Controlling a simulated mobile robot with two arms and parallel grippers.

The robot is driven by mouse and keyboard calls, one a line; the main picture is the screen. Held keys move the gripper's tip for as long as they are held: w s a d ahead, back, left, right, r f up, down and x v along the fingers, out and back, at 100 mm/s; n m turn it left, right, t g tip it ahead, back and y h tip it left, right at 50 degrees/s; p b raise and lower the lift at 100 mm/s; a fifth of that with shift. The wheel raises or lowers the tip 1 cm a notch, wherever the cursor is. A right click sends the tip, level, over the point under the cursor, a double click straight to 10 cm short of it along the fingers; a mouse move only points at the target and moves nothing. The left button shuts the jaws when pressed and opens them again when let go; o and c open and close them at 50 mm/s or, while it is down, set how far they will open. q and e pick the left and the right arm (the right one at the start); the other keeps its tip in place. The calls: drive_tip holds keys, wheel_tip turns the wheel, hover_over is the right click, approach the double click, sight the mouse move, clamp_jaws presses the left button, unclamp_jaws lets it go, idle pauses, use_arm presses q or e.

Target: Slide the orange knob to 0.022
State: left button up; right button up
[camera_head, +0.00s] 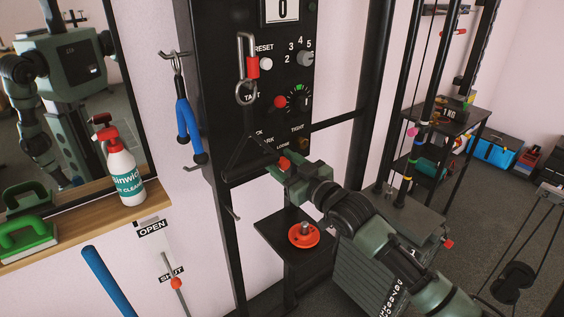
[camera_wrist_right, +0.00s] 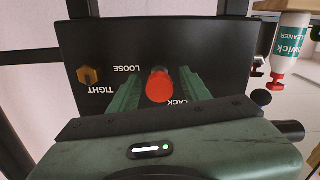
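A red-orange knob (camera_head: 284,163) sits low on the black panel, beside the lettering. In the right wrist view this knob (camera_wrist_right: 160,87) shows redder, between my two fingers, near the words "LOOSE" and "SLACK". My right gripper (camera_head: 290,169) is at the panel, its fingers apart on either side of the knob; whether they touch it I cannot tell. No numeric scale reading 0.022 is legible. My left gripper is not in view.
A brass hex knob (camera_head: 304,144) is beside the gripper. A carabiner (camera_head: 246,66) and blue-handled item (camera_head: 189,130) hang nearby. An orange disc (camera_head: 304,235) lies on a black shelf below. A spray bottle (camera_head: 123,165) stands on the wooden ledge.

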clamp_jaws()
idle(1.2)
